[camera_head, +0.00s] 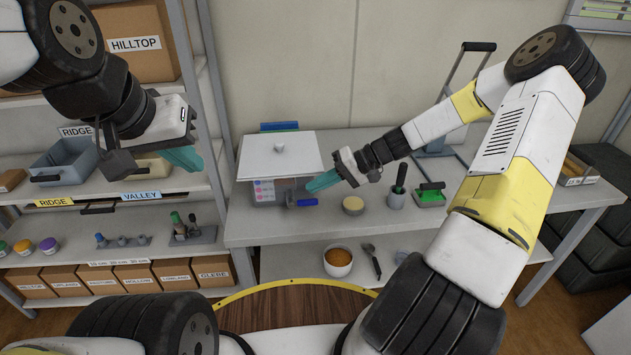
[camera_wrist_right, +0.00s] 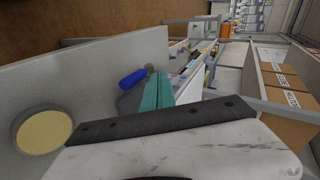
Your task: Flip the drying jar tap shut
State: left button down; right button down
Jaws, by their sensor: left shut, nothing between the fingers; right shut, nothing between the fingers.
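The drying jar (camera_head: 262,192) is a clear-walled box on the bench with a white lid and a round knob. Coloured items show dimly inside it. Its tap (camera_head: 308,202) has a blue handle at the lower front, lying about sideways in the head view. The blue handle (camera_wrist_right: 132,79) also shows in the wrist view, just left of the teal fingers. My right gripper (camera_head: 312,186) is shut and empty, its fingertips close above the tap; I cannot tell whether they touch. My left gripper (camera_head: 198,165) is shut and empty, raised in front of the shelves, away from the jar.
A bowl of brown grains (camera_head: 338,262) sits on the lower shelf. Shelves with boxes stand left.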

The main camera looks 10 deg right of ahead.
jog(key=v, duration=0.9)
jog(key=shift+d+f, duration=0.2)
jog(key=shift+d, duration=0.4)
jog(key=s+a+r+t+h, duration=0.1)
jog(key=s+r+h, duration=0.3)
jog(key=s+r, duration=0.6)
jog(key=s+a+r+t+h, duration=0.2)
jog(key=s+r+t+h, duration=0.2)
jog(key=s+r, duration=0.6)
jog(key=shift+s+m+h, duration=0.3)
jog(key=shift+s+h, duration=0.25)
jog(key=shift+h, duration=0.15)
